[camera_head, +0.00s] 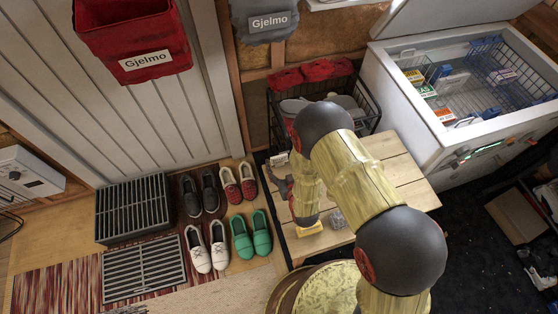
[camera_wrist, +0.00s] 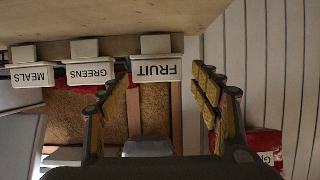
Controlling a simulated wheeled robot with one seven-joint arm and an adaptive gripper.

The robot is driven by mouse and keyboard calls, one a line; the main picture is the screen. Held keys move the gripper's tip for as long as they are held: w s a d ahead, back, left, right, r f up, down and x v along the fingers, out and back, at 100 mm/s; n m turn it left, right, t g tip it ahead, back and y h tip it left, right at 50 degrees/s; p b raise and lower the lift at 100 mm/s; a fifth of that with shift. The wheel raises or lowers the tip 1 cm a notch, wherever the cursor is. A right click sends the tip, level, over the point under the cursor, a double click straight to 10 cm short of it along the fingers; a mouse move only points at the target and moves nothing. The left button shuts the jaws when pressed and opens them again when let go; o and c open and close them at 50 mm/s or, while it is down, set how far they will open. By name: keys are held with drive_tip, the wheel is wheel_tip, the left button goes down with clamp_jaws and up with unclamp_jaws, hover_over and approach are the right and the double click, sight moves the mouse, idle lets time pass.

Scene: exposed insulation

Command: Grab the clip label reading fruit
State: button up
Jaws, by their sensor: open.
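In the wrist view three white clip labels with dark lettering show upside down in a row along the edge of a pale wooden board (camera_wrist: 100,20). The label reading FRUIT (camera_wrist: 158,68) is at the right of the row, the GREENS label (camera_wrist: 89,71) is in the middle and the MEALS label (camera_wrist: 28,76) is at the left. My gripper (camera_wrist: 163,80) is open, its yellow-padded fingers on either side of the FRUIT label in the picture. I see no contact, and the depth gap is unclear. In the head view my arm hides the gripper, and I cannot make out the labels.
A wooden bench (camera_head: 395,170) stands under my arm, with a wire basket (camera_head: 362,100) behind it. An open chest freezer (camera_head: 410,105) is at right. Several shoes (camera_head: 242,235) and dark grates (camera_head: 135,208) lie at left. A red bin (camera_wrist: 265,143) is right of my fingers.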

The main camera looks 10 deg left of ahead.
drive_tip(key=b+x, duration=0.2)
drive_tip(key=x, duration=0.6)
drive_tip(key=shift+w+f+b, duration=0.15)
drive_tip(key=shift+w+b, duration=0.2)
drive_tip(key=shift+w, duration=0.05)
drive_tip(key=shift+c, duration=1)
drive_tip(key=c, duration=0.4)
drive_tip(key=shift+c, duration=0.5)
